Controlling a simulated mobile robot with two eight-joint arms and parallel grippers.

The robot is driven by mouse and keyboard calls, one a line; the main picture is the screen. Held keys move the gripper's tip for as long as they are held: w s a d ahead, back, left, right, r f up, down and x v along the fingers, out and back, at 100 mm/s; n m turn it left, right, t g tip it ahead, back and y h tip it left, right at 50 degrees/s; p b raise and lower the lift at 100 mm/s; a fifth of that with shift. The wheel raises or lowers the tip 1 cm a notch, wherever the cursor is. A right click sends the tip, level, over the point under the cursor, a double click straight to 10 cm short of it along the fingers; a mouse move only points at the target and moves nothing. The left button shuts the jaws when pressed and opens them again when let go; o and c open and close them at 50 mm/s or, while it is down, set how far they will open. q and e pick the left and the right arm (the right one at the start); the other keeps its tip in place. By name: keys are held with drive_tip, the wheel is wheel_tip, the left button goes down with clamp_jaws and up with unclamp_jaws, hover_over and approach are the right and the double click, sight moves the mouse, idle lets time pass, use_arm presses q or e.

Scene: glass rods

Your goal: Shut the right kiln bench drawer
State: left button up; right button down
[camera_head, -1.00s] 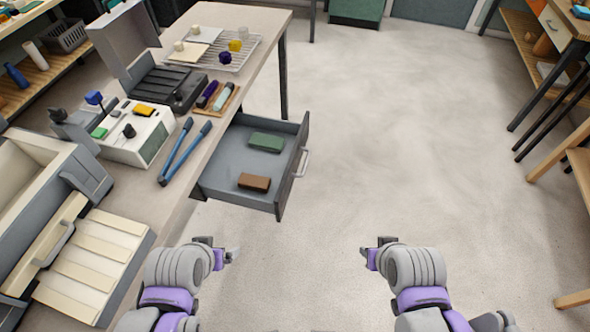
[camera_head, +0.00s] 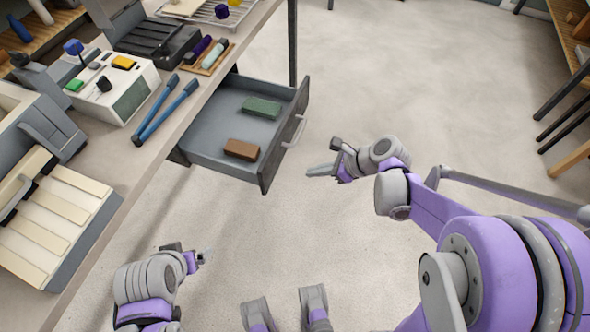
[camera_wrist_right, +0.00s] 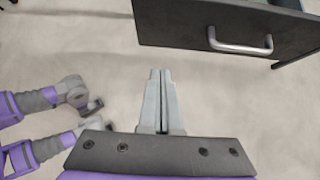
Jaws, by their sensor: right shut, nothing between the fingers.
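The kiln bench drawer (camera_head: 216,153) is pulled out from the bench (camera_head: 112,160) and stands open. A green block (camera_head: 262,107) and a brown block (camera_head: 241,150) lie in it. Its metal handle (camera_head: 294,131) is on the front panel, and it also shows in the right wrist view (camera_wrist_right: 240,47). My right gripper (camera_head: 309,172) is shut and empty, to the right of the drawer front and apart from it. In the right wrist view its closed fingers (camera_wrist_right: 160,75) point toward the drawer front, left of the handle. My left gripper (camera_head: 206,256) is low, below the drawer; its jaws are too small to judge.
On the bench are blue-handled tongs (camera_head: 166,112), a control box (camera_head: 116,88) with coloured knobs and a tray of glass rods (camera_head: 204,56). A wooden shelf unit (camera_head: 572,45) stands at far right. The floor (camera_head: 400,80) right of the drawer is clear.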

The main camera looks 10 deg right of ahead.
sight(271, 174)
drive_tip(key=x, duration=0.3)
drive_tip(key=a+r+x, duration=0.1)
drive_tip(key=x, duration=0.3)
drive_tip(key=w+b+x, duration=0.1)
drive_tip(key=x, duration=0.3)
drive_tip(key=shift+a+r, duration=0.25)
drive_tip(key=shift+a, duration=0.1)
drive_tip(key=shift+w+a, duration=0.25)
drive_tip(key=shift+a, duration=0.05)
drive_tip(key=shift+a, duration=0.1)
drive_tip(key=w+a+b, duration=0.1)
drive_tip(key=w+a, duration=0.3)
drive_tip(key=a, duration=0.3)
drive_tip(key=w+a, duration=0.5)
drive_tip(key=a, duration=0.2)
drive_tip(key=w+a+b, duration=0.1)
drive_tip(key=w+a, duration=0.4)
drive_tip(key=a, duration=0.2)
drive_tip(key=shift+w+b, duration=0.15)
drive_tip(key=shift+b, duration=0.15)
drive_tip(key=shift+w+a, duration=0.3)
drive_tip(key=shift+a, duration=0.15)
drive_tip(key=shift+r, duration=0.1)
drive_tip(key=shift+w+a, duration=0.1)
